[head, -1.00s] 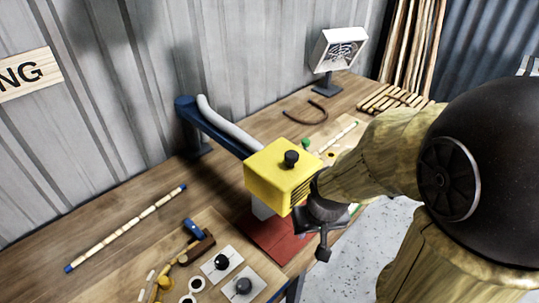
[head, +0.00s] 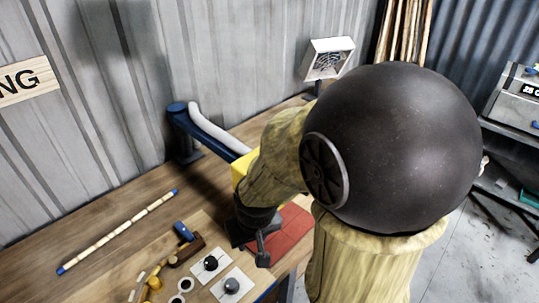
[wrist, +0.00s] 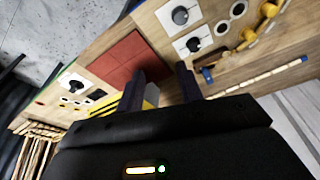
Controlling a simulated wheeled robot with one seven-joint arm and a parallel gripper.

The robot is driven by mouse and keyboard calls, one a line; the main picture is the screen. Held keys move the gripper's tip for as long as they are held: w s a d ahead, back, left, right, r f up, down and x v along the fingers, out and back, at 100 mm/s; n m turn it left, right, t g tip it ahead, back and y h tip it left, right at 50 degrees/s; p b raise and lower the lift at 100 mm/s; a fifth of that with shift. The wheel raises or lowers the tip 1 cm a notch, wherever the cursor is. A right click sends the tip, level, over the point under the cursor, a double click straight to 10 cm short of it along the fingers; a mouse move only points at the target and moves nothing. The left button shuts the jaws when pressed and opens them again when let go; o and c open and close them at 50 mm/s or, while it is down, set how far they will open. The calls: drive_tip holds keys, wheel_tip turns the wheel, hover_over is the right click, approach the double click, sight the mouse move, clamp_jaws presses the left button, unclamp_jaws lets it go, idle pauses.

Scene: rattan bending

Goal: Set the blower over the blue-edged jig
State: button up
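The yellow blower (head: 239,172) hangs on a blue swing arm (head: 207,136) with a grey hose, mostly hidden behind my arm in the head view. In the wrist view a strip of the blower (wrist: 150,95) shows beside my left-hand finger. My gripper (head: 250,238) is in front of the blower, above the bench near the red pad. In the wrist view my gripper (wrist: 160,82) has its fingers apart, with bench wood visible between them; no firm hold shows.
The red pad (head: 288,232) lies between the jigs. Another jig with white plates (wrist: 72,85) shows left of it in the wrist view. A blue-ended rod (head: 118,231) lies along the back. A white fan unit (head: 328,58) stands at the far end.

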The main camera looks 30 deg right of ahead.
drive_tip(key=shift+o, duration=0.4)
drive_tip(key=o, duration=0.4)
drive_tip(key=shift+w+d+r, duration=0.1)
drive_tip(key=shift+w+r, duration=0.05)
drive_tip(key=shift+r, duration=0.1)
drive_tip(key=w+d+r+m+p, duration=0.1)
drive_tip(key=w+d+r+p, duration=0.2)
drive_tip(key=r, duration=0.4)
drive_tip(key=w+d+r+m+t+h+p, duration=0.1)
drive_tip(key=w+d+r+p, duration=0.3)
drive_tip(key=r, duration=0.4)
drive_tip(key=w+d+r+m+h+p, duration=0.1)
drive_tip(key=w+d+r+m+p, duration=0.2)
drive_tip(key=r, duration=0.4)
drive_tip(key=shift+w+d+r+t, duration=0.15)
drive_tip(key=shift+w+d, duration=0.25)
drive_tip(key=shift+d, duration=0.2)
drive_tip(key=shift+w+d+t, duration=0.15)
drive_tip(key=shift+w+d, duration=0.25)
drive_tip(key=shift+d, duration=0.2)
drive_tip(key=p+x, duration=0.4)
drive_tip(key=x, duration=1.3)
drive_tip(key=shift+f, duration=0.25)
drive_tip(key=shift+c, duration=0.6)
clamp_jaws()
